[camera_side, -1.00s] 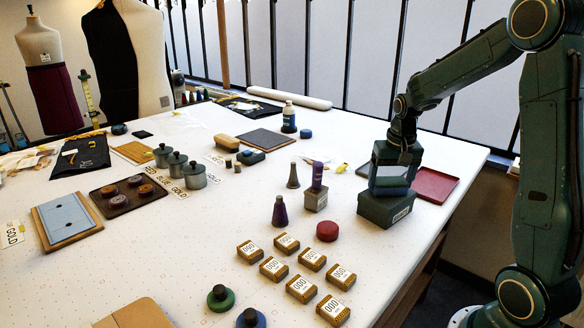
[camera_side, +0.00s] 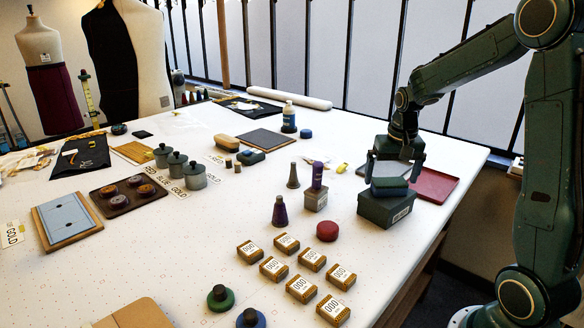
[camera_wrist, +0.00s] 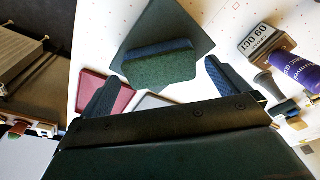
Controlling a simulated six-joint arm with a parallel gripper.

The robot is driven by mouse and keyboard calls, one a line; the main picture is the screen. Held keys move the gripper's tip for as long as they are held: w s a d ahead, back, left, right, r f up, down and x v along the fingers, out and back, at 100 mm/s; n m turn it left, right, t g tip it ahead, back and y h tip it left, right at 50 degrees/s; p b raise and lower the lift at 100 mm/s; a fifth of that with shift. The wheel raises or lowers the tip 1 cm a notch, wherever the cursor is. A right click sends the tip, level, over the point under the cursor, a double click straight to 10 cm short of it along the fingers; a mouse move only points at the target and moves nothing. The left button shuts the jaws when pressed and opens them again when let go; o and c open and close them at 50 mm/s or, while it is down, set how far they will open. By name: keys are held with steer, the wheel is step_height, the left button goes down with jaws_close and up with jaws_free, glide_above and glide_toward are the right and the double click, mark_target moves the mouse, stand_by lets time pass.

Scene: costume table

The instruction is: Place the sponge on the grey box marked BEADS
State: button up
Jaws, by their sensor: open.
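The sponge (camera_side: 388,187), green on one broad face with a blue layer, lies flat on the grey box (camera_side: 376,209) at the table's right side. The box has a white label too small to read here. In the wrist view, the sponge (camera_wrist: 160,70) rests across the dark top of the box (camera_wrist: 172,22), with much of that top bare behind it. My gripper (camera_side: 392,170) is open, its fingers on opposite sides of the sponge. In the wrist view, my gripper (camera_wrist: 165,74) shows gaps between both fingers and the sponge.
A red tray (camera_side: 438,184) lies just right of the box. A red round tin (camera_side: 327,231) and several labelled small boxes (camera_side: 300,289) are nearer.

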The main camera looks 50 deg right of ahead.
mark_target(393, 186)
step_height(393, 186, up, 10)
steer(key=s+a, duration=0.1)
steer(key=shift+r, duration=0.2)
steer(key=shift+s, duration=0.1)
steer(key=shift+a, duration=0.1)
stand_by(0.5)
steer(key=s+a+n+t, duration=0.2)
steer(key=s+a+n, duration=0.2)
steer(key=s+a, duration=0.3)
steer(key=s+a+n+t+y, duration=0.1)
steer(key=s+a+n, duration=0.4)
steer(key=a, duration=0.8)
steer(key=s+t, duration=0.1)
steer(key=s, duration=0.1)
steer(key=shift+s+a+f, duration=0.15)
steer(key=shift+s+a, duration=0.1)
steer(key=shift+s, duration=0.05)
